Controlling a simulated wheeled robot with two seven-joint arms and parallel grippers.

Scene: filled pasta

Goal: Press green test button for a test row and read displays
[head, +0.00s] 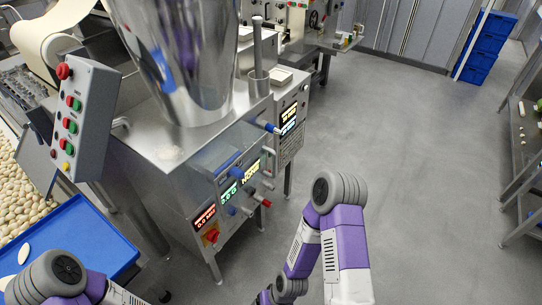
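A grey control box (83,118) stands at the left, with a red mushroom button (64,71) on top. Below it are several red and green buttons, including an upper green button (77,105), and a yellow one (66,166). I cannot tell which green button is the test one. The steel machine's front has a lit red display (204,217), a green display (229,193) and a yellow display (250,172). The yellow one seems to read "NONE"; the others are too small to read surely. Only links of my arms show; both grippers are out of view.
A steel hopper (190,65) rises from the machine. A blue tray (95,235) holding a pale oval piece is at lower left, beside many pasta pieces (25,195). Blue crates (485,48) and a rack (525,150) stand at right. The grey floor (420,150) between is clear.

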